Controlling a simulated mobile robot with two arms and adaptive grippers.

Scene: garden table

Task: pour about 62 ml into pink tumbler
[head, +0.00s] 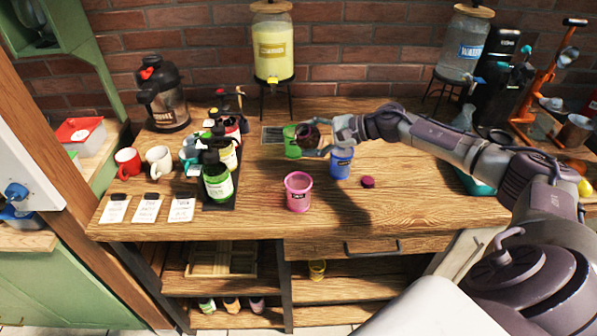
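What the pink tumbler holds is unclear. My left gripper is not in view.
A yellow drink dispenser (272,50) and a water dispenser (464,50) stand at the back. Green bottles (217,182), mugs (159,160), a coffee urn (162,95) and cards (148,208) occupy the left. A dark pink disc (367,182) lies right of the tumblers. The front right tabletop is clear.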

